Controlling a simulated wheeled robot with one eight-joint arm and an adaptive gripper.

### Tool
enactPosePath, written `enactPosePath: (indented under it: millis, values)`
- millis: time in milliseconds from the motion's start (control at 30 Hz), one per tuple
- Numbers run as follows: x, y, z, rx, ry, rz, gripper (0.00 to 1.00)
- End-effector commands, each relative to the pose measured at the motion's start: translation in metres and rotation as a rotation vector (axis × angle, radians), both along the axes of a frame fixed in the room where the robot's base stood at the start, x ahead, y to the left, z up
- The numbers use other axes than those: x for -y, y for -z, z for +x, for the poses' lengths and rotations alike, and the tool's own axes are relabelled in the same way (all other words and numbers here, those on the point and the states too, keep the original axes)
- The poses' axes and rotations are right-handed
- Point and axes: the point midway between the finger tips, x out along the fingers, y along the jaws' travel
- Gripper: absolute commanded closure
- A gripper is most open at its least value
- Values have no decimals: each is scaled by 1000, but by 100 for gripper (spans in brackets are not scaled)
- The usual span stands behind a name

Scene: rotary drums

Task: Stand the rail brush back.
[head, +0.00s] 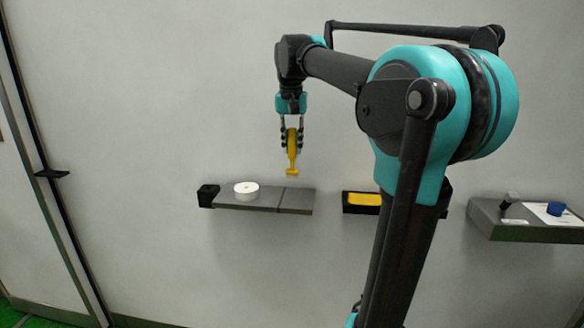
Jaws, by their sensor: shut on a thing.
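My gripper (291,128) points down in the upper middle of the head view. It is shut on a yellow tool (292,156), which hangs upright below the fingers with a short crosspiece at its lower end; this looks like the rail brush. The tool's lower end is above the right part of a grey wall shelf (236,206) and appears apart from it. A small black open-topped holder (207,196) is at the shelf's left end. The tool's upper part is partly hidden between the fingers.
A white round drum (246,188) sits on the shelf. To the right is a black tray with a yellow inside (362,199), partly behind my arm. Farther right, another grey shelf (530,232) holds a blue cup-like thing (555,209).

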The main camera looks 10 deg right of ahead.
Motion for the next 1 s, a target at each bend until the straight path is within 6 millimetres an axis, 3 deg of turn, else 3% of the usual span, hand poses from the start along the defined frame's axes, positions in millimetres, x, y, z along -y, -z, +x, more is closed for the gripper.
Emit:
enactPosePath:
  millis: [100,367,600,967,1000]
  values:
    - [0,21,0,0,0,0,100]
    - [0,38,0,0,0,0,100]
    - [0,68,0,0,0,0,100]
    - [0,72,0,0,0,0,100]
    - [0,73,0,0,0,0,76]
